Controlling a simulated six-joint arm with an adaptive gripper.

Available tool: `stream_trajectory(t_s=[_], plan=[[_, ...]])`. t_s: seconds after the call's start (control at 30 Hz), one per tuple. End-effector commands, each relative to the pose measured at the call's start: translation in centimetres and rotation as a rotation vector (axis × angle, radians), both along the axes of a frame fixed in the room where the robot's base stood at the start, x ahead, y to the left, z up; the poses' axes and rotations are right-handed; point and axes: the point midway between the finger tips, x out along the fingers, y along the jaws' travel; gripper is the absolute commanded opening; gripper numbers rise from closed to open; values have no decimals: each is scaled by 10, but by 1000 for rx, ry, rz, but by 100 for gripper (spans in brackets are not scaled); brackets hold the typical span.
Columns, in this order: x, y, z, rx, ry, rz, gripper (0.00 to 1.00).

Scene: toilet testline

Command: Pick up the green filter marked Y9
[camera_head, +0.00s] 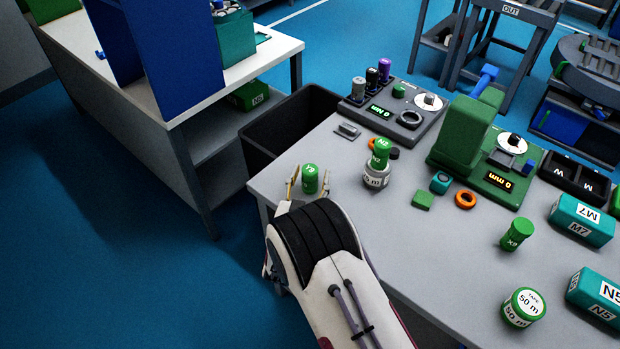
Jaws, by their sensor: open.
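A small green filter (310,172) stands upright near the left edge of the grey table; its label is too small to read surely. My gripper (309,184) is open, with one finger on each side of this filter. A gap seems to show on both sides, but contact cannot be told. A second green filter (381,147) stands on a white and grey tape roll, its label unclear. I cannot tell surely which one is Y9.
The grey table (425,245) is bare in its middle. A black bin (290,118) stands beyond its left edge. A dark device (400,117), a green device (463,135), an orange ring (465,199), a 50 m tape roll (523,307) and teal boxes (581,220) occupy the back and right.

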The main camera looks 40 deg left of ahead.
Motion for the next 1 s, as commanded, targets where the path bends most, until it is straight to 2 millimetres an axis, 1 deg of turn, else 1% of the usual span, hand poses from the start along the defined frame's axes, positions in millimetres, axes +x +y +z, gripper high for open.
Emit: stream_trajectory(t_s=[0.3,0.33,0.37,0.4,0.47,0.5,0.83,1.0], plan=[[0,0,0,0,0,0,49],[0,0,0,0,-1,0,44],[0,0,0,0,-1,0,36],[0,0,0,1,0,0,26],[0,0,0,0,-1,0,10],[0,0,0,0,-1,0,6],[0,0,1,1,0,0,6],[0,0,6,3,-1,0,6]])
